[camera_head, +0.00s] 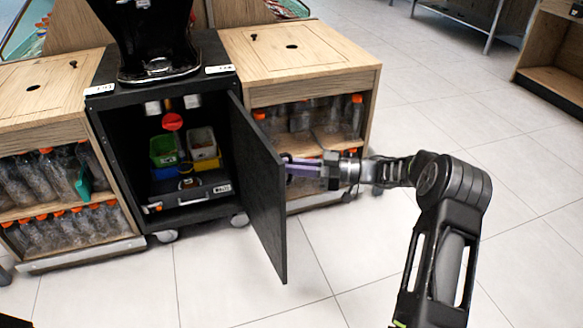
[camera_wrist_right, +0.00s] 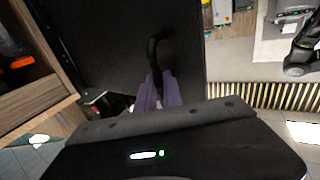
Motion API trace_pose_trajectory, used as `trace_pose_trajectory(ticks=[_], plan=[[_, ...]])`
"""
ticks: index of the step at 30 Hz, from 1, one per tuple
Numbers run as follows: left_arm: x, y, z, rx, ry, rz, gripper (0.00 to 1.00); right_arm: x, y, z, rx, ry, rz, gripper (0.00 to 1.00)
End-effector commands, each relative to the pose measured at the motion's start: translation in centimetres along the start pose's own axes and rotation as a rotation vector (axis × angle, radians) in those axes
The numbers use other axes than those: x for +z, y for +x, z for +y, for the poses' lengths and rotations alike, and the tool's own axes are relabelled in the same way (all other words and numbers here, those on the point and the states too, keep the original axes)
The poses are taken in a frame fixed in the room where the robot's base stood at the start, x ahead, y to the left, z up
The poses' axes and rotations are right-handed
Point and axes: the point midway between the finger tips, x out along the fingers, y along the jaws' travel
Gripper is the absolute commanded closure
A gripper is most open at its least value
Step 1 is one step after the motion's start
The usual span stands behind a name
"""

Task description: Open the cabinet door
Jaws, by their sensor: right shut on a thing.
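The black cabinet (camera_head: 160,235) stands between two wooden units, and its black door (camera_head: 258,185) is swung wide open, hinged on the right side of the opening. My right gripper (camera_head: 290,162) is at the door's outer face, with purple fingers. In the right wrist view the fingers (camera_wrist_right: 158,92) are shut on the curved black door handle (camera_wrist_right: 153,48), in front of the dark door panel (camera_wrist_right: 110,40). The handle is hidden in the head view. My left gripper is not in view.
Inside the cabinet are a green bin (camera_head: 164,150), a yellow bin (camera_head: 205,155) and a grey drawer (camera_head: 190,192). The right wooden unit (camera_head: 310,60) holds bottles with orange caps, close behind the door. The tiled floor (camera_head: 320,260) in front is clear.

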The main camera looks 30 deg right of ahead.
Motion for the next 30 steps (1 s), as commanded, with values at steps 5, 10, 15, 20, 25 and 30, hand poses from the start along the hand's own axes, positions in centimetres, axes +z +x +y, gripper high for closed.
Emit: trace_pose_trajectory(ticks=[5,10,15,20,25,30], plan=[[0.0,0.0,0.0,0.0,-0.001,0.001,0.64,-0.1,0.1,0.1,0.001,0.001,0.0,1.0],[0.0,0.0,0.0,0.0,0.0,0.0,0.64,-0.1,0.1,0.1,0.002,0.0,0.0,0.86],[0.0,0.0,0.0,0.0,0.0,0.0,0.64,-0.1,0.1,0.1,0.001,-0.001,0.0,0.8],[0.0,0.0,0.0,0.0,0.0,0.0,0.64,-0.1,0.0,0.1,0.001,-0.001,0.0,0.8],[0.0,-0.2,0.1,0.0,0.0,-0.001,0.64,-0.1,-0.7,0.1,0.002,0.0,0.0,0.8],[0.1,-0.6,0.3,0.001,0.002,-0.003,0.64,-0.2,-2.7,0.2,0.006,0.0,0.0,0.8]])
